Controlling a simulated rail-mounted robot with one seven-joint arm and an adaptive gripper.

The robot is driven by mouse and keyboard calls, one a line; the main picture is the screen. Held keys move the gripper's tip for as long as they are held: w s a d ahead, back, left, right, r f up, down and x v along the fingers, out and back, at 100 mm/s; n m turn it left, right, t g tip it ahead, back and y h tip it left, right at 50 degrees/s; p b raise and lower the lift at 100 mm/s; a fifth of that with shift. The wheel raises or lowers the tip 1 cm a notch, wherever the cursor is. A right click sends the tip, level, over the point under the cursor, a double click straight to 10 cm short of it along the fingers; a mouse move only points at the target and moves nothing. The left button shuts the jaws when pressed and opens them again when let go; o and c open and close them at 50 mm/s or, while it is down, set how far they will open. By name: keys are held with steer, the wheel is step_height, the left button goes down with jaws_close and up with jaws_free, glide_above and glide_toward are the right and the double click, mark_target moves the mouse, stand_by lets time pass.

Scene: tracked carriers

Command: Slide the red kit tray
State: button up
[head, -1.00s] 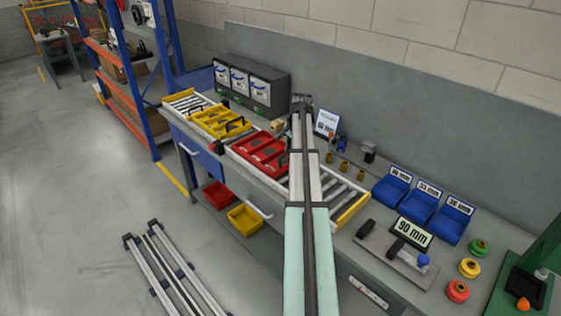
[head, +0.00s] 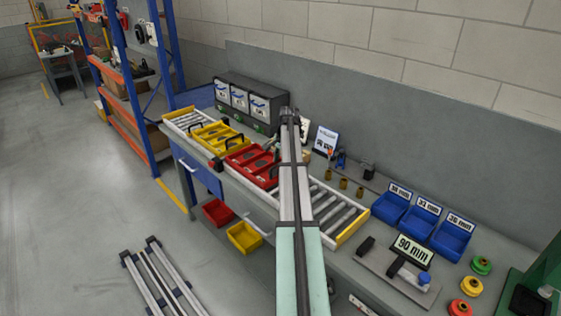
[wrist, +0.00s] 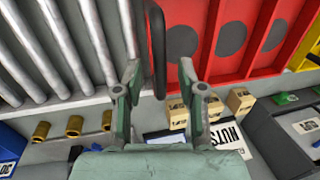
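The red kit tray (head: 243,166) lies on the roller conveyor (head: 341,222), beside a yellow tray (head: 213,139); I cannot tell whether the two touch. In the wrist view the red tray (wrist: 204,65) has dark round recesses, and its black handle (wrist: 157,40) runs along the edge facing the bare rollers. My gripper (wrist: 160,75) has its fingers apart, one on each side of this handle, with gaps visible. In the head view my arm covers the tray's right part and my gripper (head: 290,117) shows only small at the arm's far end.
Bare rollers (wrist: 80,45) lie on the handle side of the red tray. Behind the conveyor stand small cardboard boxes (wrist: 240,100), a label card (head: 326,140), brass bushings (head: 343,183) and a dark bin unit (head: 250,100). Blue bins (head: 420,221) stand to the right.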

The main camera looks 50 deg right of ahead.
step_height(320, 180, up, 12)
steer(key=s, duration=0.2)
steer(key=shift+s, duration=0.15)
stand_by(0.4)
steer(key=shift+a+f, duration=0.1)
